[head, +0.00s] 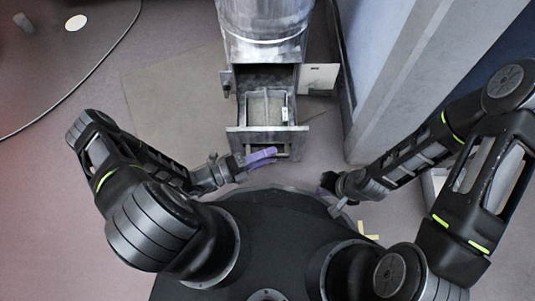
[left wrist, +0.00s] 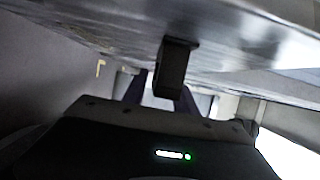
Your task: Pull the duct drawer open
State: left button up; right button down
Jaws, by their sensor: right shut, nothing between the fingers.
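The duct drawer (head: 243,143) stands pulled out from the lower front of the grey metal duct (head: 265,47), with its inside showing from above. Its handle (head: 284,154) runs along the drawer front. My left gripper (head: 262,157), with purple fingers, is at this handle and partly covers it. In the left wrist view the dark handle block (left wrist: 171,70) hangs under the metal drawer front (left wrist: 235,30), between my left fingers (left wrist: 160,95), which look closed about it; the contact itself is hidden. My right gripper (head: 328,183) is shut and empty, apart from the drawer, to its lower right.
A small open panel (head: 318,79) sticks out right of the drawer opening. A pale wall or pillar (head: 405,75) stands close on the right. The floor left of the duct is clear, with a flat mat (head: 170,90) and a dark cable (head: 95,75).

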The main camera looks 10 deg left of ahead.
pick_arm(q)
jog(key=shift+o, duration=0.6)
jog(key=shift+s+a, duration=0.1)
jog(key=shift+a, duration=0.05)
jog(key=p+v, duration=0.1)
jog(key=v, duration=0.6)
jog(key=shift+s+a, duration=0.15)
jog(key=shift+a, duration=0.05)
